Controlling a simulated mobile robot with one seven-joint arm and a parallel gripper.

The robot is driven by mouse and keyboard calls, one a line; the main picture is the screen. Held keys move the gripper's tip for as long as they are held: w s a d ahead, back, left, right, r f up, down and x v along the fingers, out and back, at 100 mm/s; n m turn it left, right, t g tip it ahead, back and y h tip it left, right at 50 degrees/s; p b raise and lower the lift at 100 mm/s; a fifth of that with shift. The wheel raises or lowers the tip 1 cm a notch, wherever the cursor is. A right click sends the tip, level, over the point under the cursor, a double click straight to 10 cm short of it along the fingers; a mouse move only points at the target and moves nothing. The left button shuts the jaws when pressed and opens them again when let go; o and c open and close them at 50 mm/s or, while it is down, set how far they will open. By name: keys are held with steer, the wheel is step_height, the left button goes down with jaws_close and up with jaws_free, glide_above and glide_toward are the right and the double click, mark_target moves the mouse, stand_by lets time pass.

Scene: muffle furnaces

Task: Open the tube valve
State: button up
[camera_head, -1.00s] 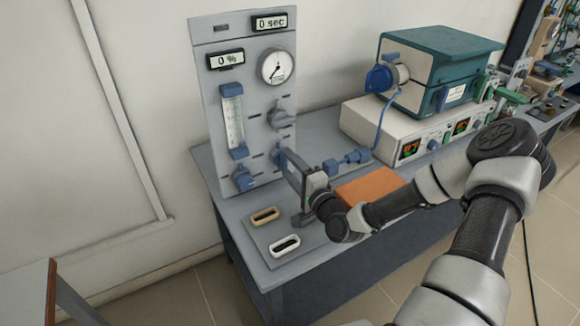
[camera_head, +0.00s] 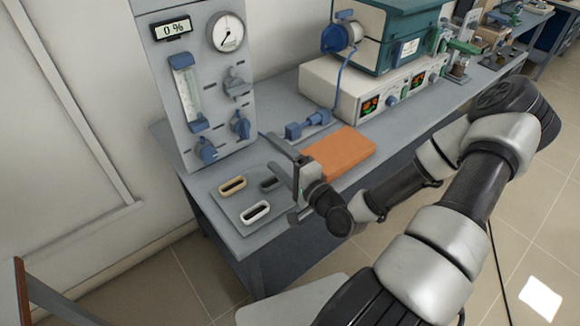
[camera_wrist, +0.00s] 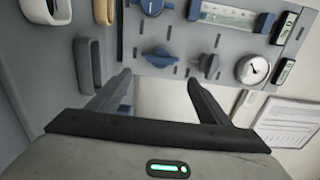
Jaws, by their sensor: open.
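A grey panel (camera_head: 165,75) stands at the back left with two blue knobs low on it, the left one (camera_head: 207,151) and the right one (camera_head: 241,125). The right blue knob also shows in the wrist view (camera_wrist: 158,57), ahead of my fingers. A blue inline fitting (camera_head: 308,124) lies on the bench, with a blue tube running up to the furnace. No label shows which part is the tube valve. My gripper (camera_head: 272,152) is open and empty, apart from the panel, in front of the fitting. Its two spread fingers show in the wrist view (camera_wrist: 160,82).
Oval-holed holders, tan (camera_head: 232,185) and white (camera_head: 255,212), sit left of my gripper. An orange block (camera_head: 340,152) lies right of it. The teal furnace (camera_head: 385,35) stands on a white control box (camera_head: 325,88). A gauge (camera_head: 227,33) and grey knob (camera_head: 236,83) are on the panel.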

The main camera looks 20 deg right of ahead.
steer(key=v, duration=0.6)
stand_by(0.6)
